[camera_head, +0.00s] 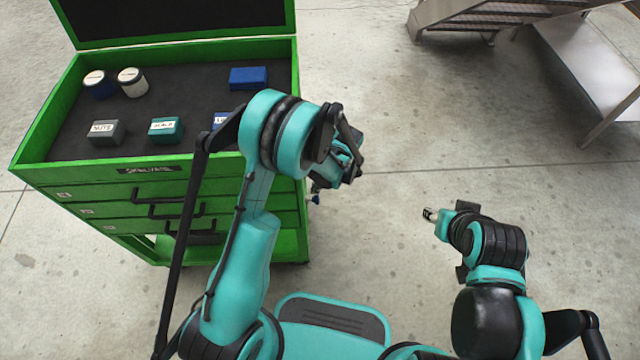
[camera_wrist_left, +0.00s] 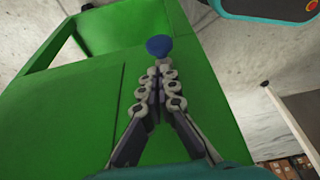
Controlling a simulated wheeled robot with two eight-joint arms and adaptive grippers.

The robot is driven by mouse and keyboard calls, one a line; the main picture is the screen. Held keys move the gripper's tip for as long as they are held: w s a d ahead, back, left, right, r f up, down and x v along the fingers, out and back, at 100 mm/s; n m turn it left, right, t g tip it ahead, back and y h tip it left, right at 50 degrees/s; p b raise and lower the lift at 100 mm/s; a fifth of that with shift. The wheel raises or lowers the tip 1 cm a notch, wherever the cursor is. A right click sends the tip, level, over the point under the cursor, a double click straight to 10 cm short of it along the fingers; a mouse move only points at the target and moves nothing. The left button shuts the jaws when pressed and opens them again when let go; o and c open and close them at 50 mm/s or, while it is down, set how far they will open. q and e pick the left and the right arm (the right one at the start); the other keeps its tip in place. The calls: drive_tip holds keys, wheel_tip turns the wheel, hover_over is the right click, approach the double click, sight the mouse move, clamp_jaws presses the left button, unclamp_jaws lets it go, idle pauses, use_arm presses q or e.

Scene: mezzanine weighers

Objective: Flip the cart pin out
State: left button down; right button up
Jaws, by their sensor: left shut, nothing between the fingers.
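The green cart (camera_head: 110,180) stands at the left with its lid up. A blue pin knob (camera_head: 315,199) shows at the cart's right side in the head view, small and partly hidden by my left wrist. In the left wrist view the blue knob (camera_wrist_left: 158,46) is round and sits just beyond my left fingertips (camera_wrist_left: 160,68). My left gripper is shut and empty, its tips at or very close to the knob; I cannot tell if they touch. The pin's shaft is hidden. My right gripper (camera_head: 431,213) is away from the cart, over the floor; its opening is unclear.
The cart's dark tray (camera_head: 190,93) holds two jars (camera_head: 132,82), a blue box (camera_head: 248,77), a grey box (camera_head: 105,132) and a teal box (camera_head: 166,130). Drawers with black handles (camera_head: 165,210) face me. Metal stairs (camera_head: 475,15) stand at the upper right. Open floor lies right of the cart.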

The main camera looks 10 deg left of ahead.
sight(314, 199)
use_arm(q)
drive_tip(key=shift+b+x, duration=0.5)
drive_tip(key=shift+x, duration=1.25)
use_arm(e)
drive_tip(key=shift+f, duration=0.8)
use_arm(q)
drive_tip(key=d, duration=0.3)
drive_tip(key=shift+w, duration=0.4)
use_arm(e)
drive_tip(key=shift+a, duration=0.1)
